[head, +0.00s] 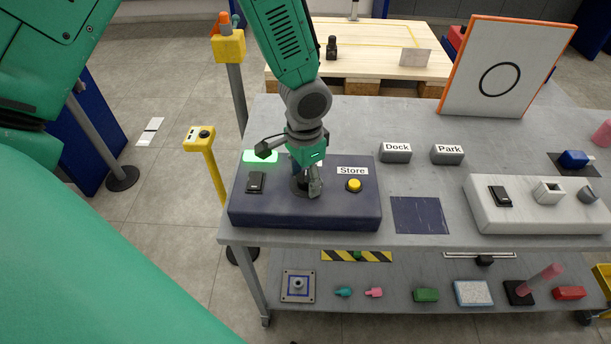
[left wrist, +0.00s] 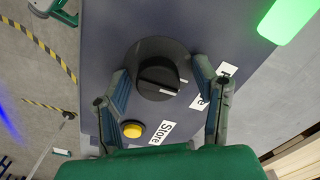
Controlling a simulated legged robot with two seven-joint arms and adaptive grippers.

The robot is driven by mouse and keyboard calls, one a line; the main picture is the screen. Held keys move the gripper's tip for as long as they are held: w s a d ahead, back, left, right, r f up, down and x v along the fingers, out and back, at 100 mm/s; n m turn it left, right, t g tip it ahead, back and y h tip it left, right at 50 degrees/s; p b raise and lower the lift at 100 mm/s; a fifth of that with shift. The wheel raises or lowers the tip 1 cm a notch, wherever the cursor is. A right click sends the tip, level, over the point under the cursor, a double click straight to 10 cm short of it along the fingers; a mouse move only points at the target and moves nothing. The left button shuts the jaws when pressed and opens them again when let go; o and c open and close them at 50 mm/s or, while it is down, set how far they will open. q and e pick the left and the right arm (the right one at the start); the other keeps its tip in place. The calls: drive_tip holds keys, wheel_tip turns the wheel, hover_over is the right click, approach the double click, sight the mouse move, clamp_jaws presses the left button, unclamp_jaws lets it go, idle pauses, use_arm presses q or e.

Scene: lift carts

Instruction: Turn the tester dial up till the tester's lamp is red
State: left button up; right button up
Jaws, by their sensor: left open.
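The tester looks to be the dark blue box (head: 335,215) at the left of the grey table. Its lamp (head: 260,157) glows green, and it shows bright green in the left wrist view (left wrist: 287,18). The black round dial (left wrist: 160,52) has a raised grip bar with a white mark. In the head view the dial (head: 299,186) is partly hidden by my gripper. My left gripper (head: 308,190) points down over the dial, open. In the left wrist view its fingers (left wrist: 162,78) stand on either side of the dial; contact cannot be told. My right gripper is out of view.
The box also has a black switch (head: 256,182), a yellow button (head: 354,185) and a "Store" label (head: 352,170). "Dock" (head: 396,153) and "Park" (head: 447,154) blocks stand to the right. A pale control box (head: 490,218) lies further right. A yellow post (head: 211,165) stands left of the table.

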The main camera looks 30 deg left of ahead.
use_arm(q)
drive_tip(key=shift+d, duration=0.1)
drive_tip(key=c, duration=1.1)
drive_tip(key=m+p, duration=0.1)
drive_tip(key=p, duration=0.1)
drive_tip(key=m+p, duration=0.2)
drive_tip(key=shift+r, duration=0.3)
drive_tip(key=shift+c, duration=0.2)
drive_tip(key=shift+f+m+p, duration=0.2)
drive_tip(key=shift+m+p, duration=0.2)
drive_tip(key=shift+m, duration=0.6)
drive_tip(key=o, duration=1.1)
drive_tip(key=shift+o, duration=0.2)
